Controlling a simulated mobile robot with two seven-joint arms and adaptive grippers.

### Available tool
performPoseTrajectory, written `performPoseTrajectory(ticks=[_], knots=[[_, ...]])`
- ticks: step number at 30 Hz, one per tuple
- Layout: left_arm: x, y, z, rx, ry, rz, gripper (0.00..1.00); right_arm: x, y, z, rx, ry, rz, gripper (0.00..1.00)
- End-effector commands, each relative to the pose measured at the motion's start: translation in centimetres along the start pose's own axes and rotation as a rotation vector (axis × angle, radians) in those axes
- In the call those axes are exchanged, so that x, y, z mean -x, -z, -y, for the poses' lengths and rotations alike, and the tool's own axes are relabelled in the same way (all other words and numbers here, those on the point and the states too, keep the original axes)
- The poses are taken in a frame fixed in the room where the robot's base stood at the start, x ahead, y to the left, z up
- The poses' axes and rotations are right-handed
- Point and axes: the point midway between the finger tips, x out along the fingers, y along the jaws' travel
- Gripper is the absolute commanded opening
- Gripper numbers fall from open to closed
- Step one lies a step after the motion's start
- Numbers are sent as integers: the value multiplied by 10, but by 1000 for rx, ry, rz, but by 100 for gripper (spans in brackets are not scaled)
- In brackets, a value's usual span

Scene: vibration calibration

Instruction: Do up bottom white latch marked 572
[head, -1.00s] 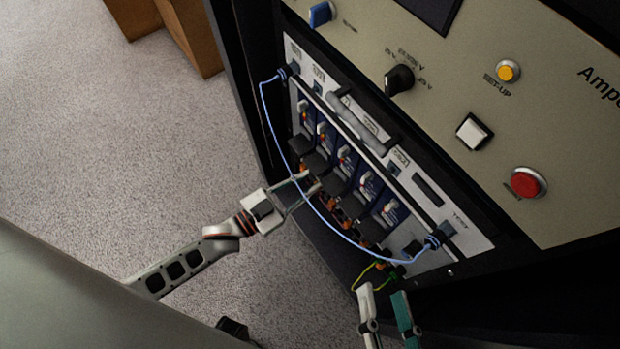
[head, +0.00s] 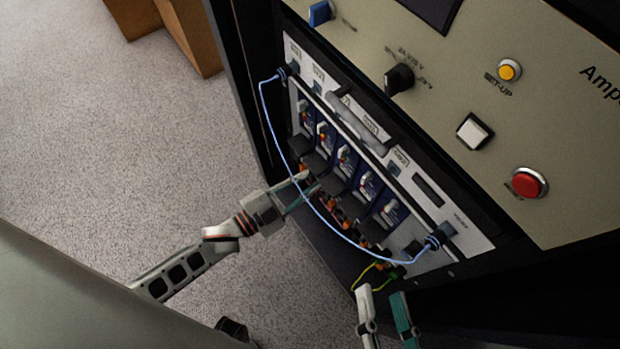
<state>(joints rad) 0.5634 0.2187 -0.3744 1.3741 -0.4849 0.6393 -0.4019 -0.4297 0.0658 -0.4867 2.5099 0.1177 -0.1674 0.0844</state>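The rack unit (head: 478,243) has a row of blue modules, each with a small light-coloured lever, such as the lever (head: 390,208) on the rightmost module. Black tabs (head: 334,184) stick out below the modules. No marking 572 can be read, so I cannot tell which part is the bottom white latch or its state. My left gripper (head: 312,181) is at the lower front of the row, near the tabs and orange connectors. Its fingertips look apart; contact cannot be told. My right gripper (head: 384,295) is open and empty below the unit's lower right corner.
A blue cable (head: 340,234) loops across the unit's front, passing close to my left fingers. Orange connectors (head: 349,221) and a yellow-green wire (head: 364,272) are below. The panel above carries a knob (head: 399,79) and red button (head: 526,183). Open carpet (head: 110,150) lies left.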

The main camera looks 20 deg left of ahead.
Motion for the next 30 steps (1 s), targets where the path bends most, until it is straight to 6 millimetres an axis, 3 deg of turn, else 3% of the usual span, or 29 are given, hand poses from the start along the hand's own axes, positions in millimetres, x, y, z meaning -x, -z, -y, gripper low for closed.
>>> performPoseTrajectory(ticks=[6,7,9,22,30], knots=[[0,0,0,0,0,1,0,0,0,0,0,0,-1,40],[0,0,0,0,0,1,20,0,0,0,0,0,-1,40],[0,0,0,0,0,1,35,0,0,0,0,-1,-1,40],[7,-1,0,1,-1,2,35,0,1,-2,-1,-5,-3,40],[54,-1,-1,1,-2,4,35,0,1,-1,0,-3,-2,40]])
